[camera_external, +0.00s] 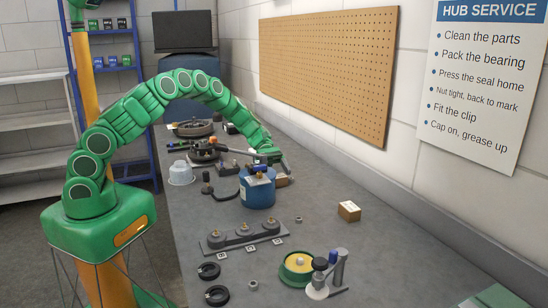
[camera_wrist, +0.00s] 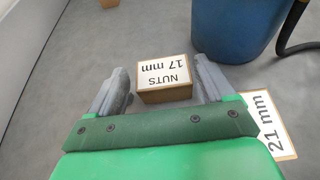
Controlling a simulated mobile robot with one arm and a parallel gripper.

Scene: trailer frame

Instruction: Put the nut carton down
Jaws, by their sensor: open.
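A small brown carton labelled "NUTS 17 mm" (camera_wrist: 165,80) sits between the two grey fingertips of my gripper (camera_wrist: 162,72) in the wrist view. The fingers are spread, one on each side of it, and it appears to rest on the grey bench. A second carton with a "21 mm" label (camera_wrist: 266,122) lies beside my gripper, partly hidden by it. In the external view my gripper (camera_external: 281,163) is low over the bench behind the blue drum (camera_external: 257,190). A carton (camera_external: 282,180) shows there under my gripper, its label unreadable.
Another brown carton (camera_external: 348,210) stands apart on the right of the bench. A plate with several round parts (camera_external: 243,237), black rings (camera_external: 208,271) and a green tub (camera_external: 296,269) lie in front. A pegboard wall (camera_external: 325,75) bounds the right side.

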